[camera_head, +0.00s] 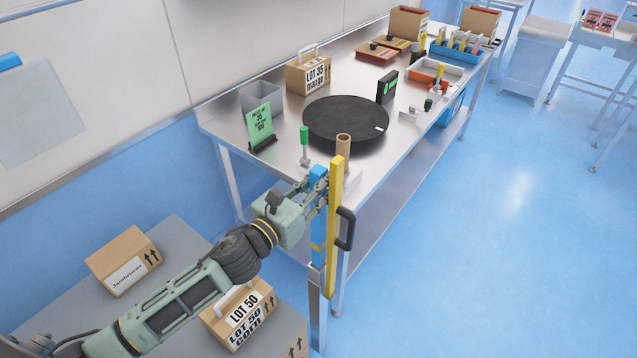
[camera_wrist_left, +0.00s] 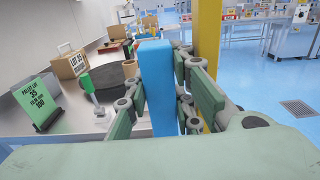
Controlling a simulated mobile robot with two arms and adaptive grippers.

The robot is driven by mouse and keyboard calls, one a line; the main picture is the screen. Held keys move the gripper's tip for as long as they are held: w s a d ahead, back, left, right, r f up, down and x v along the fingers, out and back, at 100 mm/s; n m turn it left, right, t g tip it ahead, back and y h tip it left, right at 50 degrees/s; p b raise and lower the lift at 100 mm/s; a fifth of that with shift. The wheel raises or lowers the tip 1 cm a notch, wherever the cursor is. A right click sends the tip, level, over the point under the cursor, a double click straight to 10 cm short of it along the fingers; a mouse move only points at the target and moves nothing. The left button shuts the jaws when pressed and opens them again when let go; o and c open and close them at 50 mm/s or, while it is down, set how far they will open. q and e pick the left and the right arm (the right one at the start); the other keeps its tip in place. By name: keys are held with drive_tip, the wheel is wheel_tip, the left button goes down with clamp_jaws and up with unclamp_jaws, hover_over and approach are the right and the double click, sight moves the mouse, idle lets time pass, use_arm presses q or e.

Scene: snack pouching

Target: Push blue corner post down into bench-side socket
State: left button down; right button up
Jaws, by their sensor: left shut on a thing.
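The blue corner post (camera_head: 318,225) stands upright at the near corner of the steel bench, beside a yellow post (camera_head: 335,225) with a black handle. My left gripper (camera_head: 317,192) is shut on the blue post near its upper end. In the left wrist view the blue post (camera_wrist_left: 157,85) rises between the fingers of the gripper (camera_wrist_left: 158,108), with the yellow post (camera_wrist_left: 207,45) behind them to the right. My right gripper is not in view.
The bench (camera_head: 385,185) carries a black round turntable (camera_head: 345,118), a green sign (camera_head: 259,124), a green-topped clamp (camera_head: 304,145) and a brown tube (camera_head: 343,150) near the corner. Cartons (camera_head: 125,262) sit on a grey surface under my left arm. The blue floor at right is clear.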

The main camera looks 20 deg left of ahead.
use_arm(q)
wheel_tip(320, 180, down, 9)
drive_tip(key=b, duration=0.7)
drive_tip(key=shift+b, duration=0.3)
idle(2.2)
drive_tip(key=c, duration=1.4)
unclamp_jaws()
drive_tip(key=shift+a, duration=0.1)
drive_tip(key=shift+c, duration=0.2)
drive_tip(key=shift+s+f, duration=0.15)
drive_tip(key=shift+s, duration=0.05)
drive_tip(key=v, duration=1.1)
drive_tip(key=shift+s+a, duration=0.25)
drive_tip(key=shift+s, duration=0.05)
